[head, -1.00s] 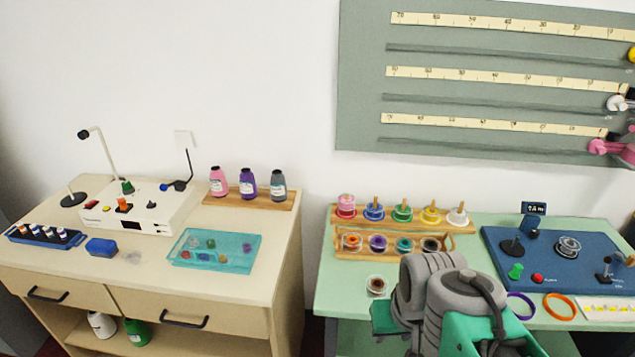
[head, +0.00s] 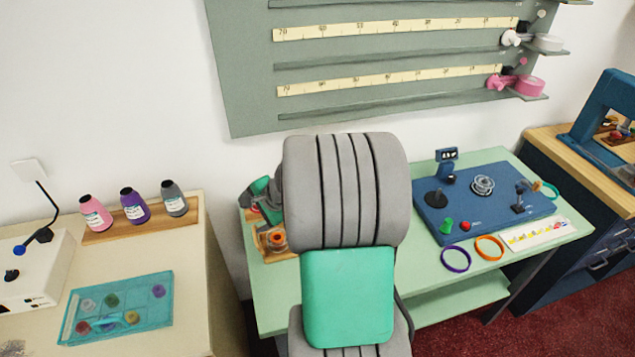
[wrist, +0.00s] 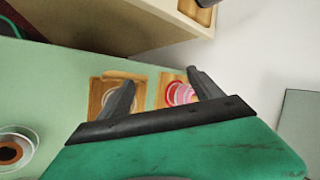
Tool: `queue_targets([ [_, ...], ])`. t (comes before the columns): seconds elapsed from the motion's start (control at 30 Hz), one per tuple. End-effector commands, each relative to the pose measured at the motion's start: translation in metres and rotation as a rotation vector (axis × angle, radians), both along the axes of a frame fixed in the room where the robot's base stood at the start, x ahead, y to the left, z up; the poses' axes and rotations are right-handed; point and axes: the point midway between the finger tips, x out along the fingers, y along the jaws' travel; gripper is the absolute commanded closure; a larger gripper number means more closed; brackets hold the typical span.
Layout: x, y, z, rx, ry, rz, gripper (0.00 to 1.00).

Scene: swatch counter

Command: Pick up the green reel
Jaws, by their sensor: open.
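The green reel does not show in either current view. In the head view my grey and green arm covers most of the reel rack, where the green reel stood in the earlier frame. My gripper (wrist: 160,80) is open, with its two dark fingers apart over the left end of the rack. In the wrist view a pink and red reel (wrist: 180,94) shows beside the right finger. The wooden rack (wrist: 98,98) shows behind the left finger. I see nothing held between the fingers.
An orange reel (head: 276,239) sits in the front rack. A dark-centred reel (wrist: 14,152) lies on the green table in the wrist view. A blue board (head: 440,228), a purple ring (head: 456,258) and an orange ring (head: 490,248) lie to the right.

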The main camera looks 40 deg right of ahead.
Motion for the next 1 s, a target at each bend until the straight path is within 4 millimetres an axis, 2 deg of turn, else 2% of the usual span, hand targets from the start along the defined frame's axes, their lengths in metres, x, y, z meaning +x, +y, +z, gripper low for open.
queue_targets([
  [0.03, 0.001, -0.038, -0.011, 0.143, -0.036, -0.196, 0.20],
  [0.07, 0.002, -0.061, -0.017, 0.242, -0.069, -0.322, 0.18],
  [0.1, -0.001, -0.094, -0.025, 0.387, -0.123, -0.500, 0.17],
  [0.2, -0.024, -0.171, -0.042, 0.743, -0.277, -0.891, 0.17],
  [0.3, -0.051, -0.219, -0.051, 0.993, -0.403, -1.126, 0.17],
  [0.4, -0.064, -0.240, -0.055, 1.114, -0.466, -1.220, 0.17],
  [0.47, -0.060, -0.244, -0.058, 1.134, -0.478, -1.234, 0.17],
  [0.83, -0.007, -0.260, -0.079, 1.129, -0.474, -1.232, 0.17],
  [1.0, 0.002, -0.263, -0.084, 1.128, -0.476, -1.233, 0.17],
])
